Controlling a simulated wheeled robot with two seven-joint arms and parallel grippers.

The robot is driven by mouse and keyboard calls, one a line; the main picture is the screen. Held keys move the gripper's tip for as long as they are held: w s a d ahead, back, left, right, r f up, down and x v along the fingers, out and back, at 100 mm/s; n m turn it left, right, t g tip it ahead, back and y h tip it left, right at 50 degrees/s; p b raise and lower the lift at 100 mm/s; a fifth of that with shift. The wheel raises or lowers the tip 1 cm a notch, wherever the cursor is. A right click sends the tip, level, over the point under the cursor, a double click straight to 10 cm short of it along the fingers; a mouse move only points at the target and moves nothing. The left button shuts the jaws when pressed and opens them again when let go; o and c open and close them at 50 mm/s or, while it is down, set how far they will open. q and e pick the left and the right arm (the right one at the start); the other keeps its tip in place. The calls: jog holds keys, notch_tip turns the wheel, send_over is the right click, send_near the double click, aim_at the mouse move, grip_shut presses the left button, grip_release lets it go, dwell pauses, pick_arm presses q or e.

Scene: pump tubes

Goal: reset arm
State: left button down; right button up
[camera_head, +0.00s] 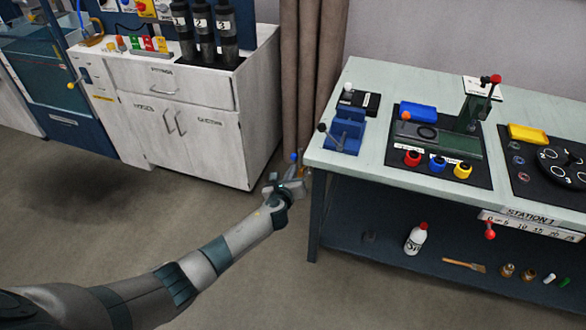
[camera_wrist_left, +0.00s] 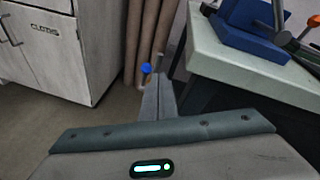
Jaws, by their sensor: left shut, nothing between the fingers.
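My left gripper (camera_head: 304,174) reaches out from the lower left into the gap between the white cabinet and the green-topped workbench. Its fingers are together in the left wrist view (camera_wrist_left: 160,82), with nothing seen between them. A blue ball (camera_head: 293,157) shows just beyond the gripper, near the curtain; it also shows in the wrist view (camera_wrist_left: 146,68), left of the fingertips. What it belongs to is mostly hidden. My right gripper is out of view.
The white cabinet (camera_head: 185,120) stands left. A brown curtain (camera_head: 303,70) hangs behind. The floor between is mostly clear.

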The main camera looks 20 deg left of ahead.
pick_arm(q)
jog(key=shift+s+r, duration=0.1)
jog(key=shift+s, duration=0.05)
dwell(0.5)
jog(key=s+d+f+n+g+h, duration=0.1)
jog(key=s+d+f+n+g, duration=0.15)
jog(key=s+f+n, duration=0.7)
jog(key=s+d+f+n+g+h, duration=0.1)
jog(key=s+f+n+g, duration=0.25)
jog(key=s+f, duration=1.1)
jog(key=s+f+n, duration=0.4)
jog(key=s+n, duration=0.1)
jog(key=s, duration=0.4)
jog(key=s+d+f+n+g, duration=0.1)
jog(key=s+f+n, duration=0.3)
jog(key=s, duration=0.5)
jog(key=s+d+f+n, duration=0.1)
jog(key=s+f+n, duration=0.3)
jog(key=s, duration=0.6)
jog(key=shift+f+n+g+h, duration=0.2)
jog(key=shift+n+g+h, duration=0.2)
jog(key=shift+n, duration=0.6)
jog(key=shift+w+d, duration=0.15)
